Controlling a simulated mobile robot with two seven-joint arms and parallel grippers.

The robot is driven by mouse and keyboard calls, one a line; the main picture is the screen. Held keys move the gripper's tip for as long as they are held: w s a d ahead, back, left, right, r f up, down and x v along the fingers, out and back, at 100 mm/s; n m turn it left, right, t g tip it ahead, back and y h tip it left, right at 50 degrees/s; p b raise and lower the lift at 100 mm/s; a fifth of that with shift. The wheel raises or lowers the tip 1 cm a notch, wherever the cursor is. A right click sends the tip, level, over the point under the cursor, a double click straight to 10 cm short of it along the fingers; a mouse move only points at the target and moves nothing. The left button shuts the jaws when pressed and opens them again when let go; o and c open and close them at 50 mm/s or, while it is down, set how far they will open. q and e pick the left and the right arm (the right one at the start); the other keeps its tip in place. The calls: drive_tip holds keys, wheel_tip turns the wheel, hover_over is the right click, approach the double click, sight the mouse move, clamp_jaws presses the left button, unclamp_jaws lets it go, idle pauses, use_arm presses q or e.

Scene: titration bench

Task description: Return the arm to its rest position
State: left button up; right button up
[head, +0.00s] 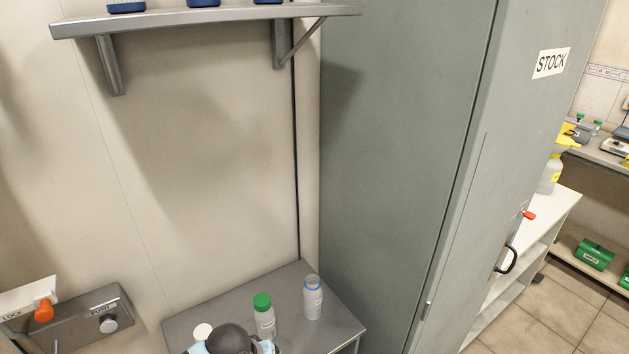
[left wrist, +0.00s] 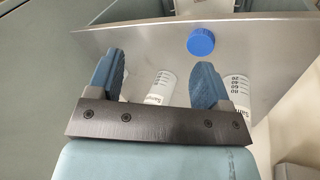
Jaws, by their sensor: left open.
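My left gripper (left wrist: 156,78) is open in the left wrist view, with two blue fingers apart and nothing gripped between them. In the head view only a dark, rounded part of my arm (head: 230,340) shows at the bottom edge, in front of the small metal table (head: 190,318); the fingers cannot be made out there. My right gripper is not in view.
A green-capped bottle (head: 264,314) and a blue-rimmed bottle (head: 312,298) stand on the table close to my arm. A blue cap (left wrist: 201,41) shows beyond the fingers. A tall grey cabinet (head: 400,120) rises at right; a shelf (head: 200,15) hangs above.

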use_arm(q)
drive_tip(key=s+a+f+m+t, duration=0.2)
drive_tip(key=s+a+t, duration=0.2)
drive_tip(key=s, duration=0.3)
drive_tip(key=s+a+f+m+t+p, duration=0.1)
drive_tip(key=s+a+f+m+t, duration=0.1)
drive_tip(key=s+a+t, duration=0.2)
drive_tip(key=s+a, duration=0.1)
drive_tip(key=s, duration=0.2)
drive_tip(key=shift+s+a+f+m+t, duration=0.2)
drive_tip(key=shift+s+m+t, duration=0.05)
drive_tip(key=shift+m+t, duration=0.15)
